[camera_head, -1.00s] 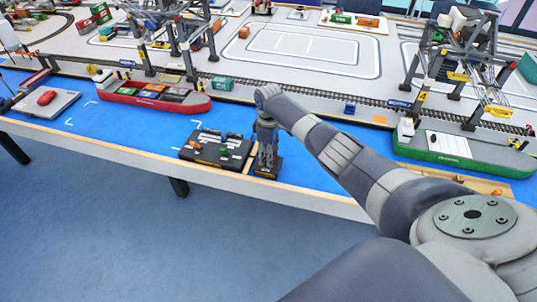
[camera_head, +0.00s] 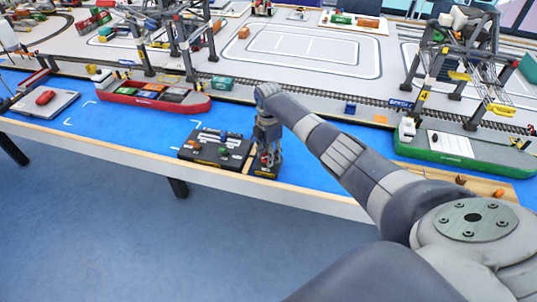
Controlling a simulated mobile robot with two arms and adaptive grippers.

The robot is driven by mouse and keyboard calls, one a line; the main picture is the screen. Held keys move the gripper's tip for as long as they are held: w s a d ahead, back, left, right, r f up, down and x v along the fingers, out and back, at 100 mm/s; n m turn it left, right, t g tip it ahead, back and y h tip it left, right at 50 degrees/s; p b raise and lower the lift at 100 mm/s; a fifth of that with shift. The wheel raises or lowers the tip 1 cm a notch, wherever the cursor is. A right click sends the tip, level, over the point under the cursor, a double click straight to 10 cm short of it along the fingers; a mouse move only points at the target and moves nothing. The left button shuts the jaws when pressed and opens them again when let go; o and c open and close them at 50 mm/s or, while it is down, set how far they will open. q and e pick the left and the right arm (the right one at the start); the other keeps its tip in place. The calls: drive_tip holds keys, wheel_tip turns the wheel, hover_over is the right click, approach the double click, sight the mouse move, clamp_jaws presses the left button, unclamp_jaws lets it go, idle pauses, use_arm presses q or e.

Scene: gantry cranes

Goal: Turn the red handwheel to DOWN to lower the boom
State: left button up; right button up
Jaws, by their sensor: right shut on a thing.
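My right gripper (camera_head: 266,160) points straight down at the table's front edge. It is shut on the red handwheel, of which only a little red shows between the fingers. The handwheel's small dark base (camera_head: 266,174) sits below the fingers, right of a black control panel (camera_head: 213,149). The wheel's marks, including DOWN, are hidden or too small to read. A grey gantry crane (camera_head: 443,62) stands at the right by a green ship (camera_head: 463,154). Another gantry crane (camera_head: 187,45) stands at the left behind a red ship. I cannot tell which boom the wheel drives. My left gripper is out of view.
The red ship (camera_head: 150,99) with containers lies on the blue water surface at the left. A grey plate with a red object (camera_head: 45,97) is at the far left. A wooden tray (camera_head: 440,172) lies right of my forearm. Blue water between panel and red ship is clear.

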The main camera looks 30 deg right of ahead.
drive_tip(key=n+b, duration=0.1)
drive_tip(key=n, duration=0.4)
drive_tip(key=shift+n, duration=0.3)
drive_tip(key=shift+n+b, duration=0.55)
drive_tip(key=shift+n, duration=1.65)
drive_tip(key=o, duration=1.1)
drive_tip(key=shift+c, duration=0.2)
wheel_tip(320, 180, up, 12)
